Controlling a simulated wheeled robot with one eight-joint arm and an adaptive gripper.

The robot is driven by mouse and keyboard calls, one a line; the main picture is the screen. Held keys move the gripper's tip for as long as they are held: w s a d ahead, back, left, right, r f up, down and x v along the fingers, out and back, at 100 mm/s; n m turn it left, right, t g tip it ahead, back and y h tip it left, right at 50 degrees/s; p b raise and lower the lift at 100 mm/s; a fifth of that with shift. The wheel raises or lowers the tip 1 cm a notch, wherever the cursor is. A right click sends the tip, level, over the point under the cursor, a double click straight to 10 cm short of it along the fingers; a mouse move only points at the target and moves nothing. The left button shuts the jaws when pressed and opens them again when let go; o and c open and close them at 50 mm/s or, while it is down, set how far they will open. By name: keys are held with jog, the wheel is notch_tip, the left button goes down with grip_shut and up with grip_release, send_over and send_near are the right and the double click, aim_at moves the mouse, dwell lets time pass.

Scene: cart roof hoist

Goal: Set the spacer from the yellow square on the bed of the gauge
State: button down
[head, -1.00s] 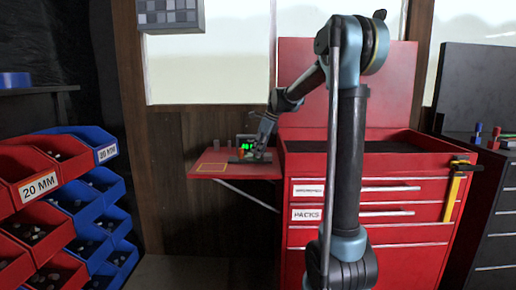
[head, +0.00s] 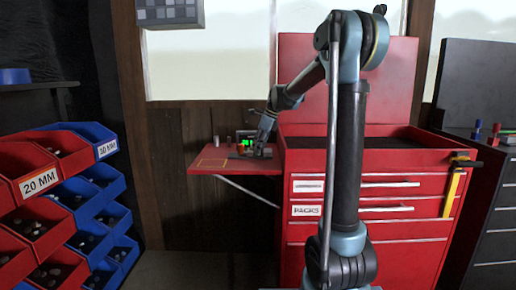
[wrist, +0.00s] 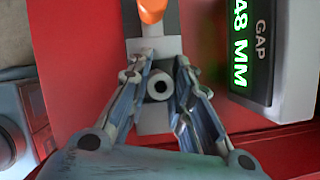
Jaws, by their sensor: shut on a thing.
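The spacer (wrist: 160,85), a short grey ring with a dark hole, is between the fingers of my gripper (wrist: 158,74) in the wrist view, and my gripper is shut on it. It is over the grey bed (wrist: 154,119) of the gauge; I cannot tell if it touches the bed. The gauge display (wrist: 254,50) reads GAP 48 MM in green, with an orange-tipped part (wrist: 152,9) at the bed's far end. In the head view my gripper (head: 262,151) is at the gauge, hiding the spacer. The yellow square (head: 212,163) on the red shelf looks empty.
The gauge stands on the red fold-out shelf (head: 232,170), beside a red tool cabinet (head: 380,150). Small grey cylinders (head: 216,141) stand at the shelf's back. Red and blue bins (head: 50,200) fill the left side.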

jog(key=shift+f, duration=0.1)
jog(key=c, duration=1.4)
grip_release()
jog(key=shift+o, duration=0.2)
